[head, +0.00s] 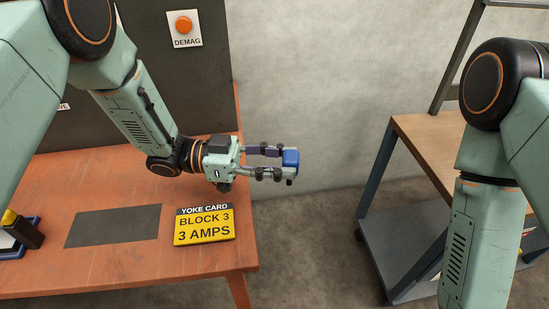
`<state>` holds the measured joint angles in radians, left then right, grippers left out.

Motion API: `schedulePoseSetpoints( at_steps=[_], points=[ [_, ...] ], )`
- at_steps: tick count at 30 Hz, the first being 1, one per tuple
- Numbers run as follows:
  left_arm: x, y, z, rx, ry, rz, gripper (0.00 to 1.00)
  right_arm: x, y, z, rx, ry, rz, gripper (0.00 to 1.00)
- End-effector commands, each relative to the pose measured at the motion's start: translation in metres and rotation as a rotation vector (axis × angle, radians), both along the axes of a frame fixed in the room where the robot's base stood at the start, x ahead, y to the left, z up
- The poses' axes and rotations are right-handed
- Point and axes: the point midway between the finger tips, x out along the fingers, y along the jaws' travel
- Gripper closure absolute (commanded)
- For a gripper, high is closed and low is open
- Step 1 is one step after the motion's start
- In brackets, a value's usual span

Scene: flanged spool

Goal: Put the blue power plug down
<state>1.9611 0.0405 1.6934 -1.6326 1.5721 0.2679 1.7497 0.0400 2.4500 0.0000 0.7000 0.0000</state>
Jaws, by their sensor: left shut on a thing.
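The blue power plug (291,158) is at the fingertips of my left gripper (272,162). The gripper is shut on it and points right. The plug is past the right edge of the orange table (110,170), over the floor as I see it. The fingers partly hide the plug. My right arm comes in at the right, but its gripper is out of the frame.
A yellow yoke card (204,226) reading "BLOCK 3, 3 AMPS" is on the table near its right edge. Left of it is a dark flat rectangle (113,226). A dark panel with an orange DEMAG button (184,25) stands behind. A wood-topped cart (425,142) stands right.

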Motion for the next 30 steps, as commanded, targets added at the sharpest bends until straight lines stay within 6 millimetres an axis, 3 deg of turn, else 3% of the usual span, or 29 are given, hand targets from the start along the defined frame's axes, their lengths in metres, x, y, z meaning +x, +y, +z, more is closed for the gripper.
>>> schedulePoseSetpoints(
  at_steps=[18, 30],
  points=[
    [-0.007, 0.025, -0.001, -0.001, -0.002, -0.356, 1.0, 0.0, 0.0, 0.0, 0.0, 0.0, 0.0, 0.6],
    [-0.008, 0.032, -0.001, -0.002, 0.001, -0.391, 1.0, 0.0, 0.0, 0.0, 0.0, 0.0, 0.0, 0.6]
  ],
)
